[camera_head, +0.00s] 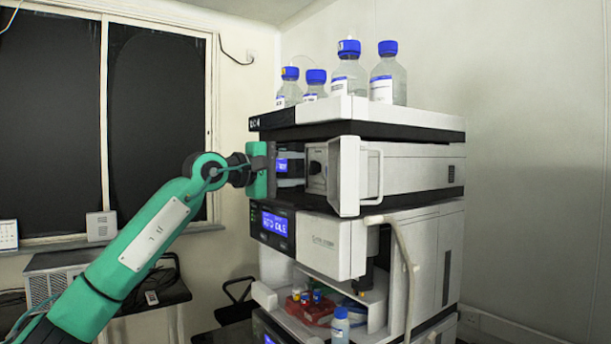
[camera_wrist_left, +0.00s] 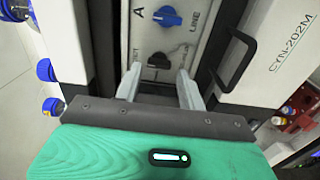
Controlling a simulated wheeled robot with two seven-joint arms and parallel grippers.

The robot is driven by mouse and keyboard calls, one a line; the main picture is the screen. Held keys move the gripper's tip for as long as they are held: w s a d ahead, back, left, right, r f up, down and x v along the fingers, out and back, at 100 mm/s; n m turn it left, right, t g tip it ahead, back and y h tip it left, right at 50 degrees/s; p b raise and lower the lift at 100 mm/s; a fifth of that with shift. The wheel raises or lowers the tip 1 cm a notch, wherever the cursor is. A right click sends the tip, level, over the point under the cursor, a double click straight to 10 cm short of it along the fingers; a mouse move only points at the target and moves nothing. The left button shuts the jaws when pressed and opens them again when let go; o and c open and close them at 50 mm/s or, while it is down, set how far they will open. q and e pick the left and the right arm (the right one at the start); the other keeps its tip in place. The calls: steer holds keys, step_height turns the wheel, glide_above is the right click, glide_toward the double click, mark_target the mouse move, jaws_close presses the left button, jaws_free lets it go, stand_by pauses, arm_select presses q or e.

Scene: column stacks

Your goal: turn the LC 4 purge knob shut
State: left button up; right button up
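The LC 4 stack (camera_head: 400,109) stands at the centre right of the head view. Its upper pump module has its front door (camera_head: 350,178) swung open. In the head view a dark knob (camera_head: 315,167) shows on the recessed panel. In the left wrist view the panel carries a blue knob (camera_wrist_left: 167,17) between the marks A and LINE, and a black knob (camera_wrist_left: 158,60) below it. I take the black one for the purge knob; its label is partly hidden. My left gripper (camera_wrist_left: 161,84) is open, its fingertips on either side below the black knob, apparently short of it. My right gripper is out of view.
The open door's handle (camera_head: 377,178) sticks out to the right. Several blue-capped bottles (camera_head: 349,70) stand on top. A lower module (camera_head: 330,245) with a lit display sits beneath, and a red vial rack (camera_head: 305,308) is in the bay below it.

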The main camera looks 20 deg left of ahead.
arm_select(q)
steer(key=b+v, duration=0.3)
steer(key=v, duration=0.7)
steer(key=shift+s+a, duration=0.1)
